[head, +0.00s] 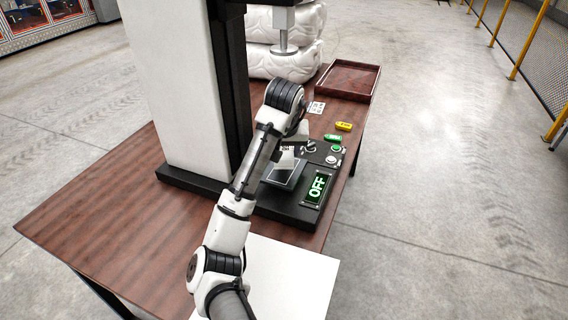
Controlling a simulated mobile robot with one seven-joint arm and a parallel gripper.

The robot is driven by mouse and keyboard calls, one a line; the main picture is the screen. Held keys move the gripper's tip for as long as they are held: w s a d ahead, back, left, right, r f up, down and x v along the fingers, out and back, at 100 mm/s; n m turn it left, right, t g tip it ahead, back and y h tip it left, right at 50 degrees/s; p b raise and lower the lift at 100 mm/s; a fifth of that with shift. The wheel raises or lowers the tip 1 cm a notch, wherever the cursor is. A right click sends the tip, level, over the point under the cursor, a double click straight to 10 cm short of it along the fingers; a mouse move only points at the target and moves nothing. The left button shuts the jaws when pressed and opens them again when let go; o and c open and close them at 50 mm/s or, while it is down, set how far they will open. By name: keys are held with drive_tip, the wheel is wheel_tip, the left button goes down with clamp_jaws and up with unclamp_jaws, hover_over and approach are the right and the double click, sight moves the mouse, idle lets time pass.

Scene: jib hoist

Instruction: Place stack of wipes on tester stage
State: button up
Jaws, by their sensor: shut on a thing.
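My gripper (291,148) hangs over the back part of the tester's black base and is shut on a small white thing, likely the stack of wipes (287,160). My arm and the gripper hide part of it. The tester stage (284,175), a square plate with a grey-green top, lies just below and in front of my gripper. I cannot tell whether the wipes touch the stage.
A control panel with a green button (337,148) sits right of my gripper. Yellow (344,126) and green tags lie behind it.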

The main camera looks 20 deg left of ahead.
drive_tip(key=shift+f, duration=2.05)
drive_tip(key=shift+f, duration=0.1)
drive_tip(key=o, duration=1)
drive_tip(key=p+v, duration=0.2)
drive_tip(key=v, duration=1)
drive_tip(key=shift+p, duration=0.3)
